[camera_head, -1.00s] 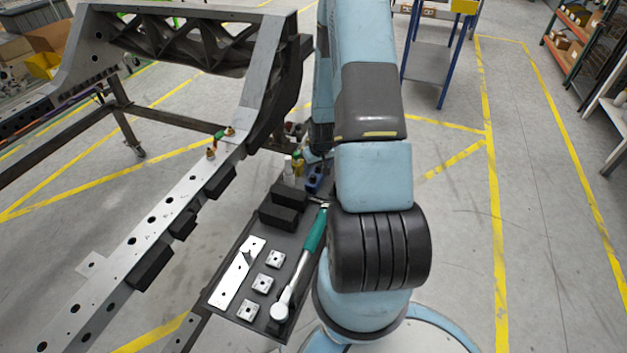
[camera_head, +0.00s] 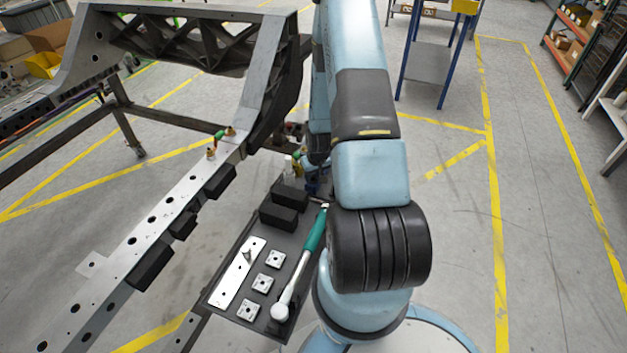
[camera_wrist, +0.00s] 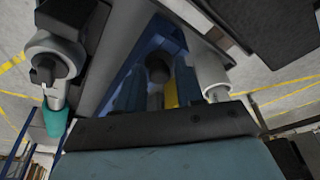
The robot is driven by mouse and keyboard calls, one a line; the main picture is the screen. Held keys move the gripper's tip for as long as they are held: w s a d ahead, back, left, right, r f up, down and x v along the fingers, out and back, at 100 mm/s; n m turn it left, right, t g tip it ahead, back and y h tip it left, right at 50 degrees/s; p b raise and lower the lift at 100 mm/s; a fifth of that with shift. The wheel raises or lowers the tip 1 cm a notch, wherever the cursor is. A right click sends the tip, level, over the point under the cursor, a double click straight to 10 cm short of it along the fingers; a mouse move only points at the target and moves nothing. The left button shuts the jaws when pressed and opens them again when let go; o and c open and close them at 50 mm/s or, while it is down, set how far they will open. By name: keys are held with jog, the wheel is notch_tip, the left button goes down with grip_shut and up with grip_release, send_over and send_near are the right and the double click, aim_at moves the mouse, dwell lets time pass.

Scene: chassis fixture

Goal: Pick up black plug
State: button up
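A small round black piece (camera_wrist: 158,68), which may be the black plug, shows in the middle of the wrist view among blue parts (camera_wrist: 130,85). I cannot tell whether it is gripped or only lies beneath the gripper. In the head view the end of my arm, with my gripper (camera_head: 316,163), hangs low over the far end of the dark tray (camera_head: 222,287), close to a small blue item (camera_head: 312,187). The arm hides most of this spot. My fingers do not show clearly in either view.
On the tray are black blocks (camera_head: 278,217), a white plate (camera_head: 237,272), square metal pieces (camera_head: 262,283) and a teal-handled wrench (camera_head: 315,231). The wrench head (camera_wrist: 52,62) lies left in the wrist view. The metal chassis (camera_head: 155,215) stands left of the tray.

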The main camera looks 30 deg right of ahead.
aim_at(313, 176)
grip_shut()
jog(key=shift+r, duration=0.5)
notch_tip(313, 176, up, 2)
jog(key=shift+r, duration=0.25)
jog(key=s+d+r, duration=0.2)
jog(key=s+r, duration=0.7)
jog(key=s, duration=0.4)
jog(key=shift+s+r, duration=0.25)
jog(key=shift+s, duration=0.1)
